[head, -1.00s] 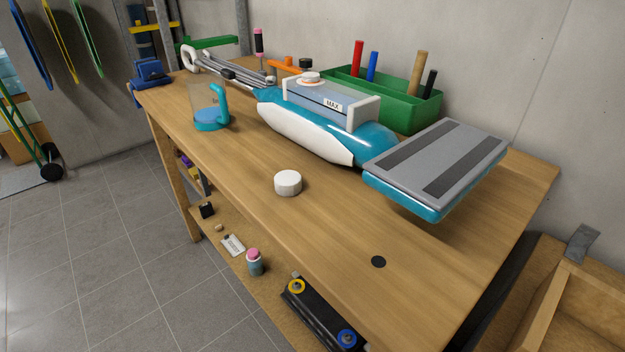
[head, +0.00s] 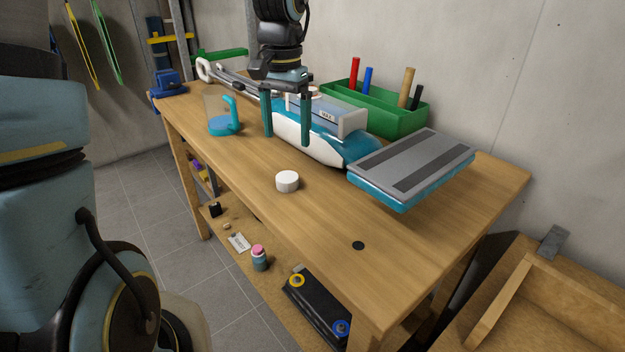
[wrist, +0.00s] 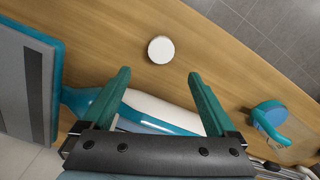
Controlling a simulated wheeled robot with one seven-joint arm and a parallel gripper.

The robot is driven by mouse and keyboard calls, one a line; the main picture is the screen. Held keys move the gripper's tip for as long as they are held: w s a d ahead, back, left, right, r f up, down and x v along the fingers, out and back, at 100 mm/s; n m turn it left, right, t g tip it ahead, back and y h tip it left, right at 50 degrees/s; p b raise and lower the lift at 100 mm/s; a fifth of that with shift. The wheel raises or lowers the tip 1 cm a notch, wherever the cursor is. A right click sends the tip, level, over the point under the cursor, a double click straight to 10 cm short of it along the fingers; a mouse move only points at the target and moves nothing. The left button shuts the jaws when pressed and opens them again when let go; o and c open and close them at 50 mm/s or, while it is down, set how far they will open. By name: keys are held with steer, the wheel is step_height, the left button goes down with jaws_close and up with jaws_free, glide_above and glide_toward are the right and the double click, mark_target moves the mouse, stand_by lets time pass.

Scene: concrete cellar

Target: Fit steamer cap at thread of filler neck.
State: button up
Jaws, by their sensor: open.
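The white round cap (head: 288,181) stands on the workbench in front of the steamer; it also shows in the wrist view (wrist: 161,49). The blue and white steamer (head: 343,150) lies along the bench, with its grey striped floor head (head: 413,168) at right. The filler neck on top of its tank is mostly hidden behind my gripper in the head view. My gripper (head: 287,140) is open and empty, pointing down above the steamer's near side. In the wrist view, the cap is just beyond and between my fingertips (wrist: 159,74), apart from them.
A clear jug with a blue handle (head: 229,122) stands left of the steamer. A green tool caddy (head: 401,122) is behind it. A wooden box (head: 500,305) stands at right.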

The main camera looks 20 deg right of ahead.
glide_above(287, 176)
steer(key=f, duration=0.4)
steer(key=shift+d+f, duration=0.3)
steer(key=shift+f, duration=0.1)
steer(key=shift+a+f+p, duration=0.15)
steer(key=shift+f+p, duration=0.35)
steer(key=shift+f, duration=0.95)
steer(key=shift+a+f+p, duration=0.15)
steer(key=shift+f+p, duration=0.35)
steer(key=shift+f, duration=0.9)
steer(key=c, duration=1.4)
steer(key=shift+r, duration=0.15)
